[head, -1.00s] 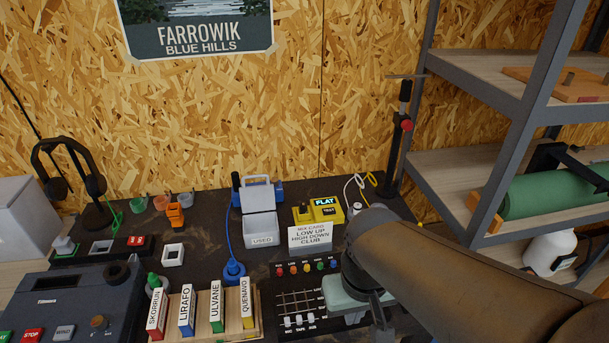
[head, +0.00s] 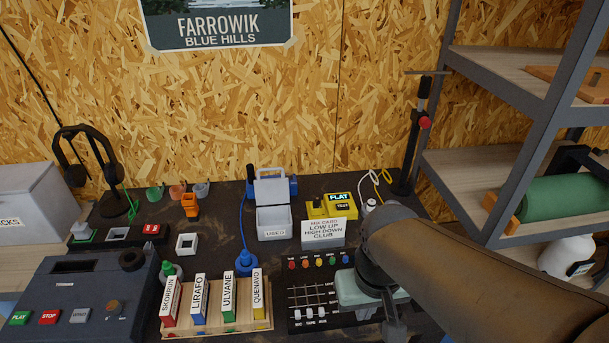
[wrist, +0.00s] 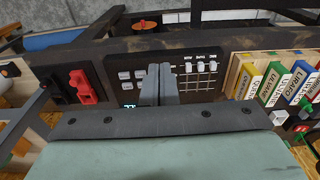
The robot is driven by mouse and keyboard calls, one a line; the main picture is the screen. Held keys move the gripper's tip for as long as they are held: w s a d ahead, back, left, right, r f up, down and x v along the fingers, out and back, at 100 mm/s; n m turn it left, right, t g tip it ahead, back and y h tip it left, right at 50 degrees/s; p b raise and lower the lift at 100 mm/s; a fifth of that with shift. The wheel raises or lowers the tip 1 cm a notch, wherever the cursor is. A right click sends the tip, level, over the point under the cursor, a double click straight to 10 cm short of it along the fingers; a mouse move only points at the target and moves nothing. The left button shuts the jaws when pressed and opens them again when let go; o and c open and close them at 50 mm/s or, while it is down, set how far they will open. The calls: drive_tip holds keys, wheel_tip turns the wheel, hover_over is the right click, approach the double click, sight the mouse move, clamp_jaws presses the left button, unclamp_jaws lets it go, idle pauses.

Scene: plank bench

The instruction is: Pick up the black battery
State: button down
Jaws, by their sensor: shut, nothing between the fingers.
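I cannot make out a black battery for certain in either view. A yellow tester (head: 340,207) with a "FLAT" label stands at the back of the bench, and an open white box (head: 273,221) marked "USED" stands left of it. My gripper (wrist: 160,70) is shut and empty, its two fingers side by side over the black slider panel (wrist: 125,50) in the wrist view. In the head view the panel (head: 293,328) lies beside my gripper's pale green body, and my arm covers part of the bench there.
A wooden rack (head: 222,325) of labelled tapes stands left of the panel, with a dark player (head: 60,290) further left. A sign card (head: 322,230) stands in front of the tester. A black stand (head: 412,150) and grey shelves (head: 500,60) are at the right.

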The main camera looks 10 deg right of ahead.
drive_tip(key=c, duration=1.1)
unclamp_jaws()
drive_tip(key=w+r+m+b, duration=0.1)
drive_tip(key=w+r+m, duration=0.25)
drive_tip(key=w, duration=0.55)
drive_tip(key=w+r+m, duration=0.2)
drive_tip(key=w+m, duration=0.2)
drive_tip(key=w, duration=0.4)
drive_tip(key=w+r+m+b, duration=0.1)
drive_tip(key=w+r+m, duration=0.2)
drive_tip(key=w, duration=0.6)
drive_tip(key=m+g+b, duration=0.1)
drive_tip(key=m, duration=0.9)
hover_over(317, 198)
wheel_tip(317, 198, down, 4)
drive_tip(key=f, duration=1.1)
drive_tip(key=shift+a+f+p, duration=0.25)
drive_tip(key=shift+f+p, duration=0.05)
drive_tip(key=f, duration=0.1)
drive_tip(key=f+p, duration=0.1)
drive_tip(key=f, duration=0.2)
drive_tip(key=shift+d+p, duration=0.35)
drive_tip(key=shift+f, duration=0.65)
